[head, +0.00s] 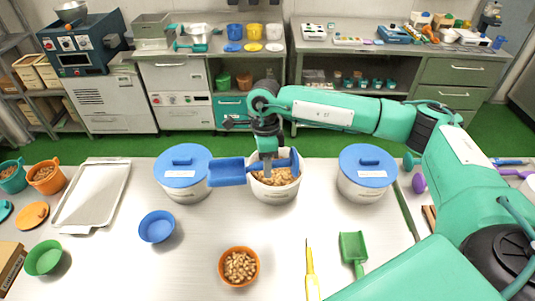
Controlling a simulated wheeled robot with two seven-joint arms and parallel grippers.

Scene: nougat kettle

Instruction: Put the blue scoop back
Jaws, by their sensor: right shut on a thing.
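The blue scoop (227,171) is held level across the middle white tub (274,192), its pan to the left and its handle to the right. My right gripper (267,168) points down and is shut on the blue scoop's handle. The middle tub is open and holds tan nuts or pieces. Whether the scoop touches the tub's rim is hard to tell. My left gripper is out of view.
White tubs with blue lids stand left (183,176) and right (367,172). A blue bowl (157,226), an orange bowl of nuts (239,266), a green scoop (353,251) and a yellow tool (312,275) lie in front. A metal tray (92,194) is left. My right arm spans the right side.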

